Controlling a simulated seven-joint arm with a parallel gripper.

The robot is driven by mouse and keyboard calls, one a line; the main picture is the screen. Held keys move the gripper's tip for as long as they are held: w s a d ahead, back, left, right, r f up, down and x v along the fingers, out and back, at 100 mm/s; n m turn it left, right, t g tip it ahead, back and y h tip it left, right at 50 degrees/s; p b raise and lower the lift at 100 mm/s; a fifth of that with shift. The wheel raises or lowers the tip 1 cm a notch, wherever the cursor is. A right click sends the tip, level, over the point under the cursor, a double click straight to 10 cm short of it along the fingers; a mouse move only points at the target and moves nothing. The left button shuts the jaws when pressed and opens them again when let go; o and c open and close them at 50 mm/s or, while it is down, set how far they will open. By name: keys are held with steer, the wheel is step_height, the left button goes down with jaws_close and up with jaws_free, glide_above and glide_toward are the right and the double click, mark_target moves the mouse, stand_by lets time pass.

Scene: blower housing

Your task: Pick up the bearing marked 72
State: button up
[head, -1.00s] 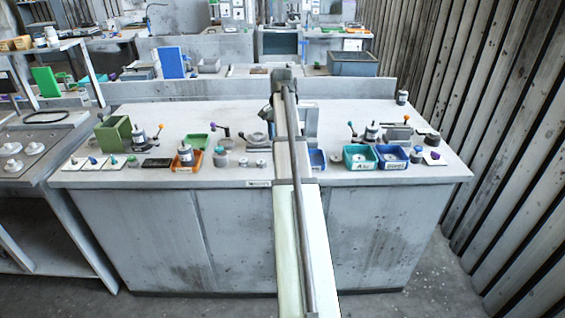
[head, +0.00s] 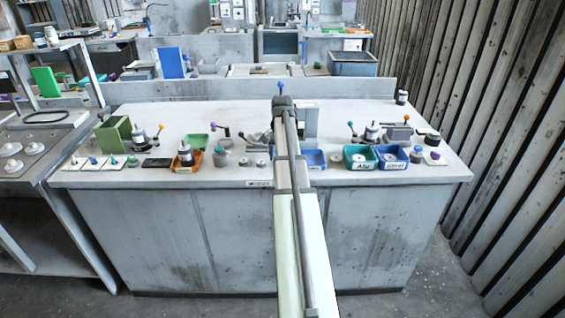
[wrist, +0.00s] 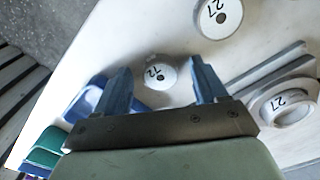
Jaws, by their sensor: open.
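A larger disc marked 27 (wrist: 222,18) lies beyond, at the top. Another ring marked 27 (wrist: 291,107) sits in a grey fixture at the right. In the head view my arm hides the gripper.
A blue tray (head: 314,160) stands close beside the bearing's area, partly behind my left finger in the wrist view. A green tray (head: 346,163) and another blue tray (head: 392,165) stand to the right. An orange tray (head: 174,167) stands left. The bench's front edge is near.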

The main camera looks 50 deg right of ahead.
steer(key=c, duration=1.2)
